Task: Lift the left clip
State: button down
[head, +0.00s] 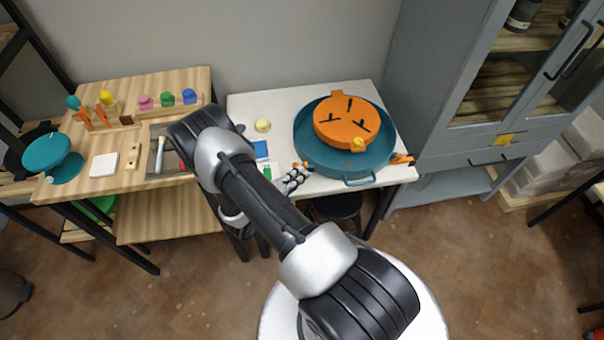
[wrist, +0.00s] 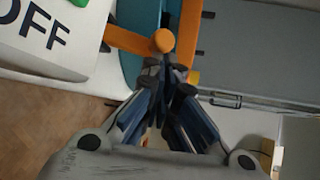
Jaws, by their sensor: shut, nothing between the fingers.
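The left clip (head: 307,165) is a small orange piece at the left side of a teal round basin (head: 304,146). In the wrist view the clip (wrist: 128,41) shows as an orange lever with a round knob at its end, beside the teal wall. My gripper (head: 299,176) is at this clip, in front of the basin's left edge. In the wrist view its fingers (wrist: 166,78) are closed together with nothing between them. The tips are just below the knob; I cannot tell whether they touch it. The right clip (head: 402,159) is orange and sits at the basin's right side.
An orange disc (head: 338,128) lies in the basin on a white table (head: 240,108). A sign reading OFF (wrist: 35,28) is beside the clip. A wooden bench (head: 160,85) with small items stands left; a grey cabinet (head: 425,105) stands right.

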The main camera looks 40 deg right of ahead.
jog(key=shift+w+a, duration=0.45)
jog(key=shift+a, duration=0.35)
jog(key=shift+a+r, duration=0.1)
jog(key=v, duration=1.2)
